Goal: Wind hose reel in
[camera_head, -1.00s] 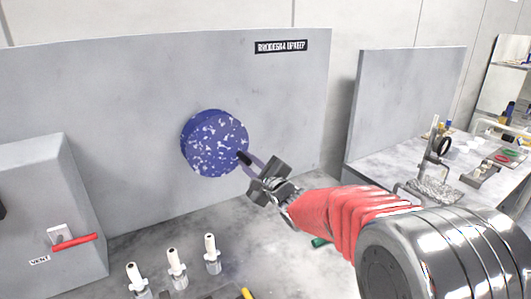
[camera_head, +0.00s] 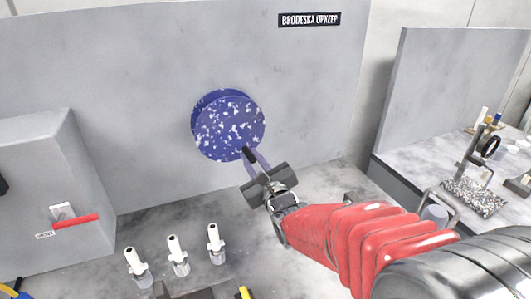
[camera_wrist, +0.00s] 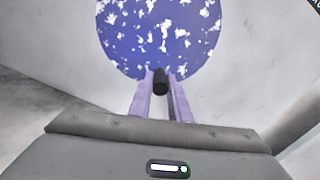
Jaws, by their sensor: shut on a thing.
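The hose reel is a round blue disc with white speckles (camera_head: 229,127), mounted on the grey upright panel in the head view. It also fills the top middle of the wrist view (camera_wrist: 158,32). A short black crank handle (camera_wrist: 160,80) stands out from its lower edge. My gripper (camera_head: 254,160) reaches it from the lower right, its two purple fingers on either side of the handle. The fingers are shut on the handle. No hose is visible in these views.
A grey box with a red lever (camera_head: 76,221) labelled VENT stands at left. Several white nozzle bottles (camera_head: 178,255) stand on the bench below the reel.

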